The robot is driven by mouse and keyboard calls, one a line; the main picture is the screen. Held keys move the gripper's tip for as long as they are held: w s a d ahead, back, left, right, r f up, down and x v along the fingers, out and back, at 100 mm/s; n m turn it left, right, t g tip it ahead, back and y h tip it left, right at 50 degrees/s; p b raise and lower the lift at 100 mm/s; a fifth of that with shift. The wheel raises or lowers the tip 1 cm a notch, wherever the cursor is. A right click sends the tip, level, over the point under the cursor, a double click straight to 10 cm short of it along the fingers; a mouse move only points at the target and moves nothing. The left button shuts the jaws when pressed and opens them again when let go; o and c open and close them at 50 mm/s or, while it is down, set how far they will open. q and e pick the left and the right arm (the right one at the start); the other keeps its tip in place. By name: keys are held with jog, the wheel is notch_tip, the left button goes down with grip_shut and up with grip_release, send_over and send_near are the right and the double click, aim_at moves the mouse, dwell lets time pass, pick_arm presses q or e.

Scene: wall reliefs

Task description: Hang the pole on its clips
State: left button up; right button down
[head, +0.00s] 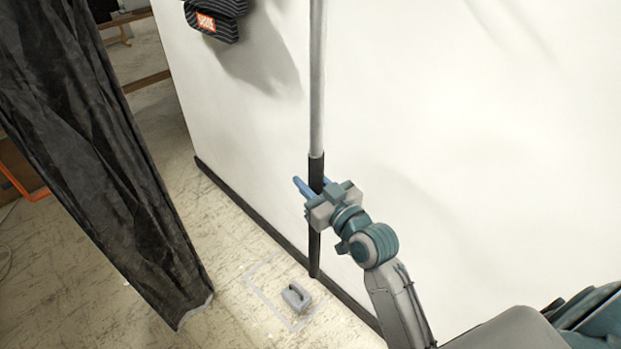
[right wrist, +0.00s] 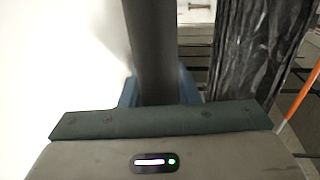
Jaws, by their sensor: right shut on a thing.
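The pole (head: 316,85) stands about upright in front of the white wall, with a grey shaft and a black grip at its lower end. Its top runs out of the head view. My right gripper (head: 311,188) is shut on the black grip. In the right wrist view the dark pole (right wrist: 152,45) passes between the blue fingers (right wrist: 158,90). I cannot tell whether the pole touches the wall. No clips can be made out in these views. My left gripper is not in view.
A black striped thing with an orange label (head: 208,20) is on the wall at the upper left. A black curtain (head: 90,150) hangs at the left. A small grey handled block (head: 296,297) sits on the floor within a taped outline. The wall right of the pole is bare.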

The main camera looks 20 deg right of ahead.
jog(key=shift+s, duration=0.1)
jog(key=shift+d+r+p, duration=0.1)
jog(key=shift+d+p, duration=0.2)
jog(key=shift+d, duration=0.05)
jog(key=w+d+f+b, duration=0.1)
jog(key=w+d, duration=0.2)
jog(key=d, duration=0.4)
jog(key=w+d+f+b, duration=0.2)
jog(key=w+d, duration=0.1)
jog(key=d, duration=0.5)
jog(key=shift+w+f, duration=0.15)
jog(key=shift+w, duration=0.1)
dwell(1.8)
jog(key=c, duration=1)
grip_release()
